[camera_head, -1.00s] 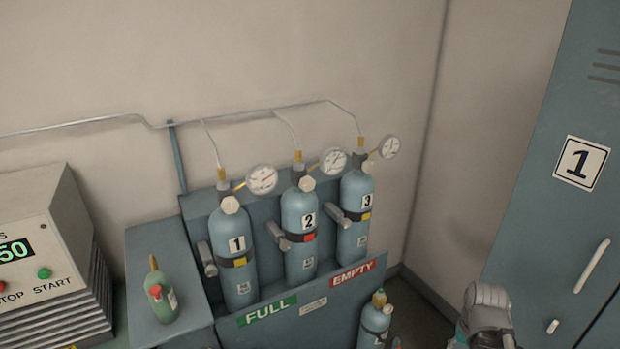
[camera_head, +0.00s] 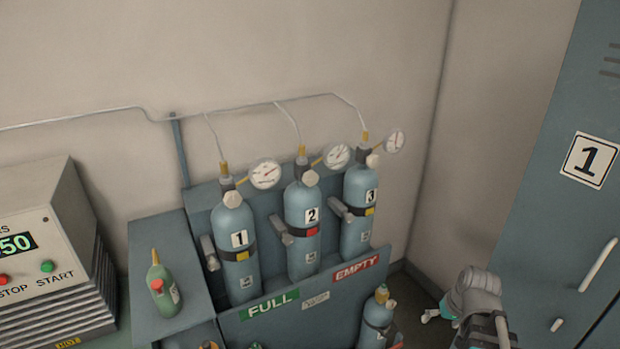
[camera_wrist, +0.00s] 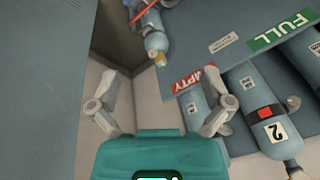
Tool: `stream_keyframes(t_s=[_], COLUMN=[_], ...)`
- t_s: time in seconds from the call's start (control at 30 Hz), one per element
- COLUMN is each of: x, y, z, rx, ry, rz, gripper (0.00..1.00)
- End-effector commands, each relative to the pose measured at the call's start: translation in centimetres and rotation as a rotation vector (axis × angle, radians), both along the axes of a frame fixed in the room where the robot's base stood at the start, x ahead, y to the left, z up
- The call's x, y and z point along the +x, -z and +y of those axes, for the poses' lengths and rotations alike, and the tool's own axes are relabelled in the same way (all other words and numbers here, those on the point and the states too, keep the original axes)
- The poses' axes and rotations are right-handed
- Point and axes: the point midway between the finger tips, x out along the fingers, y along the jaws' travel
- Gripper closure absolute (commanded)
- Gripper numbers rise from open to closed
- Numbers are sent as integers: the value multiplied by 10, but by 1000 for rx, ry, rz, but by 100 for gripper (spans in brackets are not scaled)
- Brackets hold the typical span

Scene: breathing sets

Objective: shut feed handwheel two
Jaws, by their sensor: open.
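Feed handwheel two (camera_head: 310,178) is the pale faceted knob on the front of cylinder two's valve, just below its pressure gauge (camera_head: 337,155). Cylinder two (camera_head: 303,235) stands upright in the rack between cylinders one and three, with a red tag on its band. My gripper (camera_head: 432,315) is at the lower right in the head view, well apart from the handwheel. In the wrist view my gripper (camera_wrist: 160,108) is open and empty, its two fingers spread. Cylinder two (camera_wrist: 255,100) lies to its right there, with a pale knob at the bottom edge.
Cylinder one (camera_head: 235,250) and cylinder three (camera_head: 358,215) flank it closely, with their own knobs and gauges. Thin pipes (camera_head: 300,125) run above. A blue locker (camera_head: 555,200) stands on the right. A small cylinder (camera_head: 376,320) stands before the rack; a green bottle (camera_head: 163,290) stands left.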

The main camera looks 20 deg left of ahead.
Motion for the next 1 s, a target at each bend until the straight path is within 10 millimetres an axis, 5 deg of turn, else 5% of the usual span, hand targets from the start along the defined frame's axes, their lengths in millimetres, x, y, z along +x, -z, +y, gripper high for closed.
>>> stream_keyframes(t_s=[0.27,0.5,0.8,1.0], x=[67,110,151,167], y=[-36,-88,-152,-176], z=[121,216,304,335], rx=[293,502,645,663], ry=[-308,-456,-451,-389], rz=[-329,-659,-1028,-1168], gripper=[0,0,0,0])
